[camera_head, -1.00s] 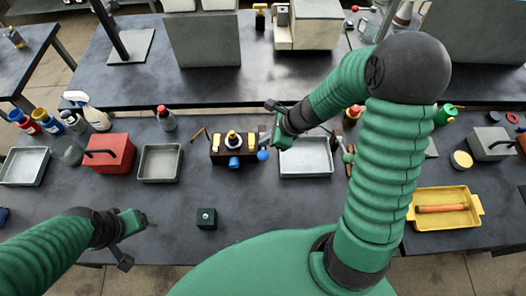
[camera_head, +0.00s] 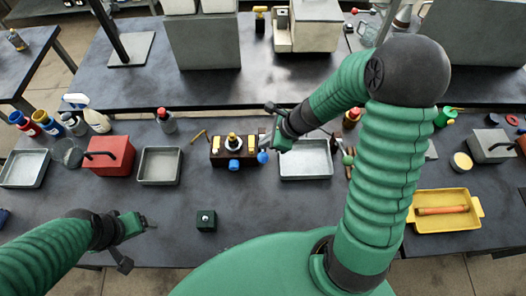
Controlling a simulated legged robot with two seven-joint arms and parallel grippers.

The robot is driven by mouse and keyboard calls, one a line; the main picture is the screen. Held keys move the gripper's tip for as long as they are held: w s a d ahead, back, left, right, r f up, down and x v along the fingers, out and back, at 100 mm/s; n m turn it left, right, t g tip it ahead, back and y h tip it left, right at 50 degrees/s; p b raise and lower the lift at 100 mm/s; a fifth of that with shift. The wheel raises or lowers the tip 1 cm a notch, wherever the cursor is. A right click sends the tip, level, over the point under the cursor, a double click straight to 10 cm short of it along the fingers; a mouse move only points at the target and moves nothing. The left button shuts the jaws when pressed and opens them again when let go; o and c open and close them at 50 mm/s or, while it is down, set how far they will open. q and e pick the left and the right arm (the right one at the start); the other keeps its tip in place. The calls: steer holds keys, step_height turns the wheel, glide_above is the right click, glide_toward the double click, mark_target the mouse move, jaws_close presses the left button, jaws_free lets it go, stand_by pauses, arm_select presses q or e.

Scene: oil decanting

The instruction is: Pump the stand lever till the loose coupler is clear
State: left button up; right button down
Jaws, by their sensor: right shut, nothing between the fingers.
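The stand (camera_head: 218,157) is a dark block on the table, with yellow parts and a pale ring with a yellow-brown top. A blue knob (camera_head: 262,157) sits just off its right side, perhaps the lever's end. Another blue part (camera_head: 234,165) is on its front. I cannot pick out the loose coupler at this size. My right gripper (camera_head: 267,138) is shut and empty, just right of the stand and close to the blue knob; I cannot tell whether they touch. My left gripper (camera_head: 150,224) is low at the left, away from the stand; its jaws are too small to read.
A grey tray (camera_head: 304,174) lies right of the stand, another (camera_head: 159,181) left of it. A red box (camera_head: 108,158) and several bottles stand farther left. A small dark green cube (camera_head: 206,222) sits in front. A yellow tray (camera_head: 420,222) is at right. The front middle is mostly clear.

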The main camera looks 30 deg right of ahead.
mark_target(264, 154)
stand_by(0.8)
steer(key=shift+s+a+f+b, duration=0.1)
steer(key=shift+s+f+b, duration=0.2)
steer(key=shift+b, duration=0.15)
steer(key=shift+s+a+f+b, duration=0.2)
steer(key=shift+s+f+b, duration=0.15)
steer(key=shift+f+b, duration=0.6)
steer(key=shift+s+a+f+b, duration=0.15)
steer(key=shift+s+f+b, duration=0.2)
steer(key=shift+f+b, duration=0.6)
steer(key=shift+s+a+f+b, duration=0.3)
steer(key=shift+f+b, duration=0.35)
steer(key=shift+b, duration=0.5)
stand_by(2.2)
steer(key=shift+d, duration=0.1)
stand_by(0.4)
steer(key=r+p, duration=0.2)
steer(key=shift+w+d+r+p, duration=0.2)
steer(key=shift+w+p, duration=0.15)
steer(key=shift+w+d+r+p, duration=0.15)
steer(key=shift+w+r+p, duration=0.15)
steer(key=shift+r+p, duration=0.35)
steer(key=shift+w+d+r+p, duration=0.15)
steer(key=shift+w+r+p, duration=0.15)
steer(key=shift+r+p, duration=0.35)
steer(key=shift+w+d+r+p, duration=0.15)
steer(key=shift+w+r+p, duration=0.25)
steer(key=shift+p, duration=0.4)
